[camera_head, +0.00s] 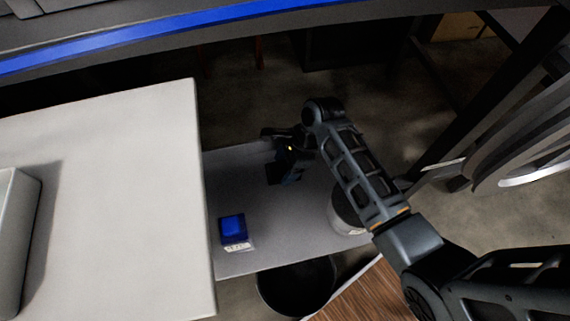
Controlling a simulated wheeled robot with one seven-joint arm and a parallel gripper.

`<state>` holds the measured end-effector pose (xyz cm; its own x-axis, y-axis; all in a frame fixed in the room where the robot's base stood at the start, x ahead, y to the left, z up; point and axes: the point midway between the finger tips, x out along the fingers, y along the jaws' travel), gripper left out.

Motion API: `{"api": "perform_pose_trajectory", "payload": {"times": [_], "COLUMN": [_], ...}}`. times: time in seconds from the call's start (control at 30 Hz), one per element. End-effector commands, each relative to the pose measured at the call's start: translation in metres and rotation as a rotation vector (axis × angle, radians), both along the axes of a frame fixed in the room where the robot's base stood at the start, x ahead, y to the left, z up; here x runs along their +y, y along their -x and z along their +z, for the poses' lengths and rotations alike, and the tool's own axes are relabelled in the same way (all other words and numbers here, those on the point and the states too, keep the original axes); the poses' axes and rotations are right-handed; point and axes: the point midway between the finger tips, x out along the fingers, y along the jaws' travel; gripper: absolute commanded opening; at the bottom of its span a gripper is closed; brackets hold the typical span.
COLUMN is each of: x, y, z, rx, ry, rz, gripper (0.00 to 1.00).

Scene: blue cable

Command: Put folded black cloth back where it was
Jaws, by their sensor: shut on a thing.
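My gripper (280,167) is over the far part of the lower grey surface (277,237). A small dark patch (273,176) at its fingertips looks like the folded black cloth, and the gripper is shut on it. Gripper and cloth are both dark, so the cloth's edges are hard to make out. I cannot tell whether the cloth touches the surface below. My arm comes in from the lower right and hides part of that surface's right side.
A blue box (233,228) with a white label sits on the grey surface. A pale round container (343,217) is partly behind my arm. A white table (120,205) with a white bin (14,235) stands left. A black bin (295,291) is below the front edge.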

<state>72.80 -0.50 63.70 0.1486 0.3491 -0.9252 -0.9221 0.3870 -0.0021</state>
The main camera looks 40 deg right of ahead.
Motion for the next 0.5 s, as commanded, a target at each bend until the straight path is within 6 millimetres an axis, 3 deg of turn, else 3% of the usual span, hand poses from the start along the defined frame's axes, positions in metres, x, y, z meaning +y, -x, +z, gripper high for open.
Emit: {"api": "perform_pose_trajectory", "payload": {"times": [0.03,0.07,0.1,0.33,0.5], "x": [0.0000,0.0001,0.0001,0.0001,0.0001], "y": [0.0000,0.0001,0.0001,0.0001,0.0002], "z": [-0.0003,-0.0003,-0.0003,-0.0001,0.0000], "rx": [0.000,0.000,0.000,0.000,0.000], "ry": [0.000,0.000,0.000,0.000,0.000], "rz": [0.000,0.000,0.001,0.001,0.001], "gripper": [0.44,0.69,0.73,0.94,0.94]}}
